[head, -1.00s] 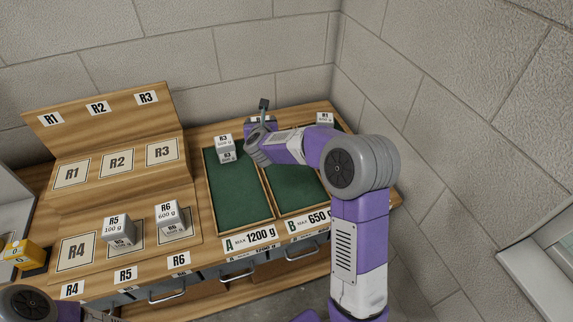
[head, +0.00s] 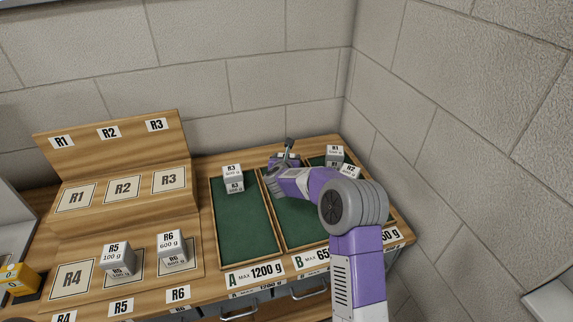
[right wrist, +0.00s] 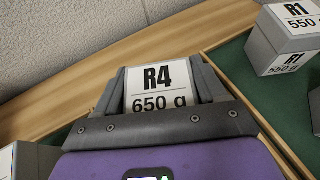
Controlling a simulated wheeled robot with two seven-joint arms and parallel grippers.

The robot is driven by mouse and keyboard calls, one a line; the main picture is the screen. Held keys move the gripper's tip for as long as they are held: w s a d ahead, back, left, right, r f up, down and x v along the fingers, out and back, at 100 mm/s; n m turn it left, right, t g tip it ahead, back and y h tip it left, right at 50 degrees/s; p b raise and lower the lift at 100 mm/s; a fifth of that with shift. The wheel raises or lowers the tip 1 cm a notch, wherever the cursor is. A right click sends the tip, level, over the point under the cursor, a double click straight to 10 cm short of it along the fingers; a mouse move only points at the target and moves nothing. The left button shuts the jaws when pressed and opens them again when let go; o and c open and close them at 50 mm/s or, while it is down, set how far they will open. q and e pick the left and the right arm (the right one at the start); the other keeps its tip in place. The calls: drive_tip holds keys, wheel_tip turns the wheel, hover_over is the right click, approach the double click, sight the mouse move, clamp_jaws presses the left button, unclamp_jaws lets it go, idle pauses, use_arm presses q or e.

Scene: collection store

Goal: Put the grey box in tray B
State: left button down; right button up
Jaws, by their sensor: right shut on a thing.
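My right gripper (head: 284,160) is shut on a grey box with a white label, R4 650 g (right wrist: 158,88), which sits between its fingers in the right wrist view. In the head view it is at the back, near the divider between tray A (head: 245,262) and tray B (head: 291,239). The arm crosses over tray B and hides part of it. I cannot tell whether the held box touches anything below. My left gripper is out of view.
The R3 box (head: 232,174) stands at the back of tray A. The R5 box (head: 117,252) and R6 box (head: 171,243) stand on the front rack at left; spot R4 (head: 73,281) is empty. Walls close in behind and at right. Tray B's front left is clear.

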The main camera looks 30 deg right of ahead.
drive_tip(key=shift+f, duration=0.15)
drive_tip(key=shift+f, duration=0.15)
drive_tip(key=o, duration=1.2)
drive_tip(key=shift+o, duration=0.2)
drive_tip(key=shift+r, duration=0.25)
drive_tip(key=v, duration=1.2)
drive_tip(key=shift+f+p, duration=0.25)
drive_tip(key=shift+p, duration=0.1)
drive_tip(key=shift+s+a, duration=0.1)
